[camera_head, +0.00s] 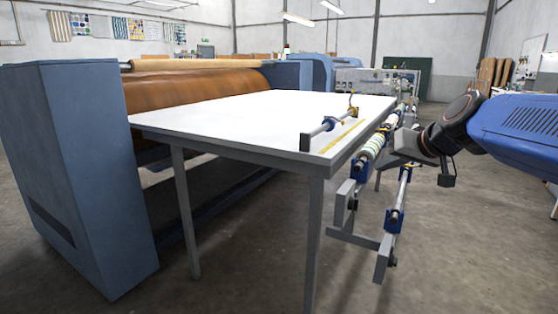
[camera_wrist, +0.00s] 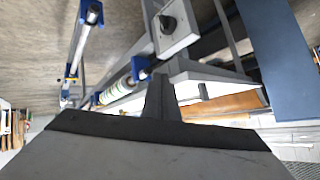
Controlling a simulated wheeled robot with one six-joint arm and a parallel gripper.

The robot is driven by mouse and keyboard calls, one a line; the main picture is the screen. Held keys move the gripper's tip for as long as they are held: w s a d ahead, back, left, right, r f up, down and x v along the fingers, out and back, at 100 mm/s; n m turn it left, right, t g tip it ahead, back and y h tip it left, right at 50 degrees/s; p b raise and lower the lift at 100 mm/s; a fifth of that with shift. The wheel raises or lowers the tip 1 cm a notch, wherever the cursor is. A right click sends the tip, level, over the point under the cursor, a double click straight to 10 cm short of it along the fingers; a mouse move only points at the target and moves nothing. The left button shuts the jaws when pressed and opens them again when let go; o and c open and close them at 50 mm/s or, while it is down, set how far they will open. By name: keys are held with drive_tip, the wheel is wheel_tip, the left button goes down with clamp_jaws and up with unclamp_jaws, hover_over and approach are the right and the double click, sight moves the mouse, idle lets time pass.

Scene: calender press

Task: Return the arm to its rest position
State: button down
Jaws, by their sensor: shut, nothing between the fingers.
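My blue arm (camera_head: 515,120) reaches in from the right in the head view, with its dark wrist joint bent. My grey gripper (camera_head: 398,146) hangs in the air just right of the white table's near right corner, close to the roller rack. In the wrist view my gripper (camera_wrist: 161,95) shows at the bottom middle with its dark fingers together and nothing held. Whether it touches the rack cannot be told.
The blue press (camera_head: 85,170) with a brown roller is at left. Floor at lower right is clear.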

drive_tip(key=s+f+g+h, duration=0.1)
drive_tip(key=s+f+g, duration=0.1)
drive_tip(key=s+f, duration=0.9)
drive_tip(key=s+d+f+g+h, duration=0.1)
drive_tip(key=s+f+g+h, duration=0.1)
drive_tip(key=s+f, duration=0.9)
drive_tip(key=s+g, duration=0.1)
drive_tip(key=s, duration=0.5)
drive_tip(key=shift+d+f, duration=0.15)
drive_tip(key=shift+d, duration=0.1)
